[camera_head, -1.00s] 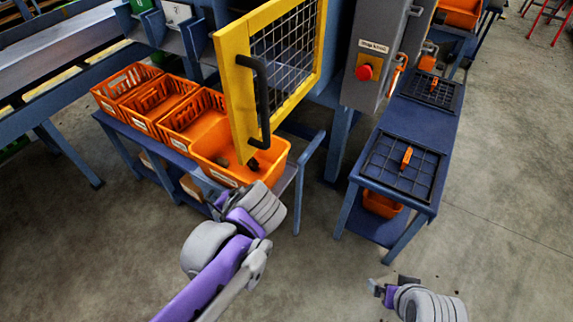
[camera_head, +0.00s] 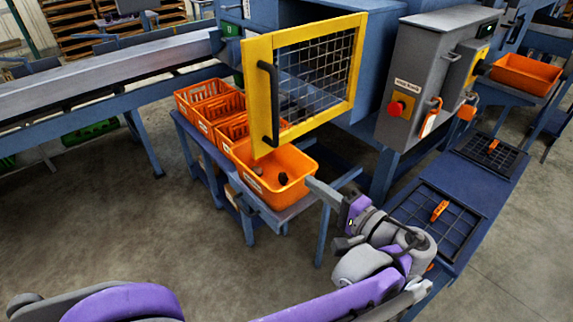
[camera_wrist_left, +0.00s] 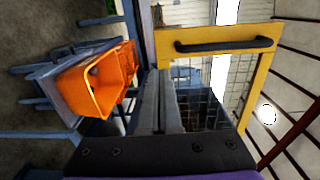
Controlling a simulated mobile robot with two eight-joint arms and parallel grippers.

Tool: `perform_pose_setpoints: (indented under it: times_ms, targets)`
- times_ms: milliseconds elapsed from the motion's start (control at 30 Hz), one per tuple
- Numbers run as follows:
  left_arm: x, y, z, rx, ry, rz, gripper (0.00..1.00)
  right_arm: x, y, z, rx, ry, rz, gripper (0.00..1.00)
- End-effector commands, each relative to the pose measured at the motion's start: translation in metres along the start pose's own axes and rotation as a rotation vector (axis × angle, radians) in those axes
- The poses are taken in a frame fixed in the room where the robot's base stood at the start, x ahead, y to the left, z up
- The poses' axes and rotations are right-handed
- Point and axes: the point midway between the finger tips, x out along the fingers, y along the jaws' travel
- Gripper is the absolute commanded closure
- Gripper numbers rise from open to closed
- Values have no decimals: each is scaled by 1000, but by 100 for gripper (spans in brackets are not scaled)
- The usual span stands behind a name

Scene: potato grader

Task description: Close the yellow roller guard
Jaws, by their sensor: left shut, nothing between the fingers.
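The yellow roller guard (camera_head: 262,88) is a yellow frame with wire mesh and a black handle (camera_head: 270,103) on its left edge. It stands open, swung out from the blue machine. My left gripper (camera_head: 322,192) is shut and empty, below and to the right of the guard and apart from it, near the right end of the orange crates. In the left wrist view its fingers (camera_wrist_left: 165,108) point toward the guard (camera_wrist_left: 262,72), whose handle (camera_wrist_left: 225,45) shows sideways above them. My right gripper is out of view.
Orange crates (camera_head: 283,190) stand on a blue bench below the guard; the nearest holds some dark lumps. A grey control box (camera_head: 425,85) with a red button (camera_head: 396,108) is to the right. A blue table with mesh trays (camera_head: 455,205) stands at the right.

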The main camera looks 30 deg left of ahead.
Motion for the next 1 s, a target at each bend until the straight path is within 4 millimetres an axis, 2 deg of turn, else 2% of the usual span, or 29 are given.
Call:
perform_pose_setpoints:
  times_ms: [133, 267, 700, 900, 1000]
  targets:
    - [-4, -5, -4, -9, -1, -32, 100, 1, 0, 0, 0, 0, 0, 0]
    - [7, -6, -4, -10, -4, -35, 100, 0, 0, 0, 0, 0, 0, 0]
    - [96, -9, -3, -10, -6, -34, 100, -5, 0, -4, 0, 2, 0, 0]
    - [124, -9, -3, -9, -4, -33, 100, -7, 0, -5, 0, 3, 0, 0]
    - [131, -9, -4, -9, -2, -33, 100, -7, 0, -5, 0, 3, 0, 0]
